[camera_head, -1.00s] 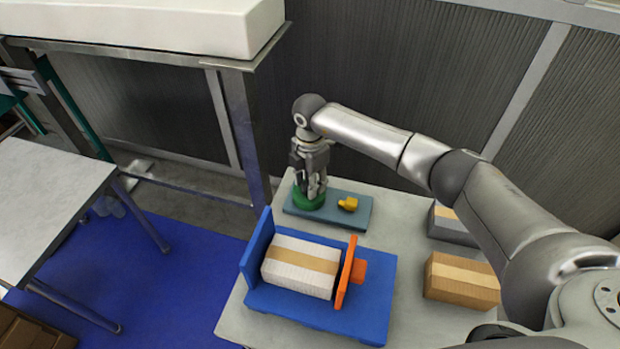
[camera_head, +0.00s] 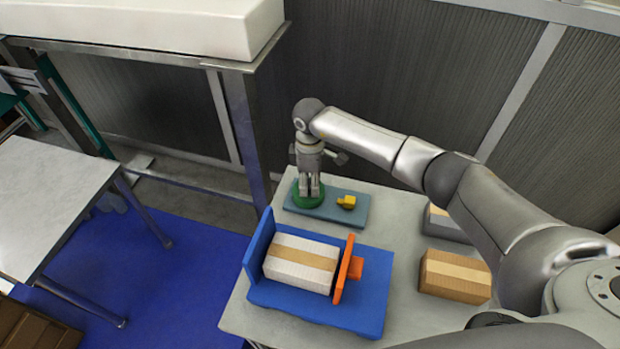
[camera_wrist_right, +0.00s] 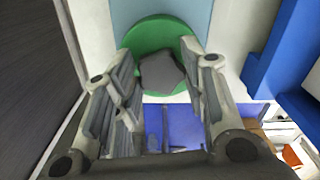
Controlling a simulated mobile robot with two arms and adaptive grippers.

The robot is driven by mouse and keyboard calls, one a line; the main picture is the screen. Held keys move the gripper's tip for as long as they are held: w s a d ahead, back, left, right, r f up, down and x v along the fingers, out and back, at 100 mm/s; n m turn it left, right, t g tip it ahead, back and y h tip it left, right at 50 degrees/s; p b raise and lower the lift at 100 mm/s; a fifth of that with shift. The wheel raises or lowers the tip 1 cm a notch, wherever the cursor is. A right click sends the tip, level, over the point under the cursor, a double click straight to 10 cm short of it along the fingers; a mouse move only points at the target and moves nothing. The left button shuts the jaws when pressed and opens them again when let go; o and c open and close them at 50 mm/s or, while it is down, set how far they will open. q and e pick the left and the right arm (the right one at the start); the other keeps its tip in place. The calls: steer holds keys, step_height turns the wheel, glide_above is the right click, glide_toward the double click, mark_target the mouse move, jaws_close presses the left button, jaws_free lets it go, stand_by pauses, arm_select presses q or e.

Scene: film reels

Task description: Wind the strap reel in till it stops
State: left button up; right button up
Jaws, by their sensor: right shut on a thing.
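The green strap reel (camera_head: 310,205) sits on a grey-blue base plate (camera_head: 331,215) at the far end of the table. A small yellow piece (camera_head: 346,202) is on the plate to its right, apart from the reel. My right gripper (camera_head: 309,191) points down onto the reel and is shut on its middle. In the right wrist view the green disc (camera_wrist_right: 155,36) has a grey hub (camera_wrist_right: 162,72) between my fingers (camera_wrist_right: 160,100). The fingertip contact is partly hidden. I cannot see the strap. My left gripper is not in view.
A blue cradle (camera_head: 372,295) with an orange end plate (camera_head: 346,272) holds a taped carton (camera_head: 299,263) in front of the reel. Two more boxes (camera_head: 455,276) (camera_head: 437,222) stand at the right under my arm. A dark ribbed wall (camera_head: 370,60) is behind.

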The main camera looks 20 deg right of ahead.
mark_target(310, 184)
stand_by(0.3)
steer(key=o, duration=1)
steer(key=shift+r, duration=0.1)
step_height(310, 184, up, 12)
steer(key=shift+f, duration=0.1)
stand_by(0.4)
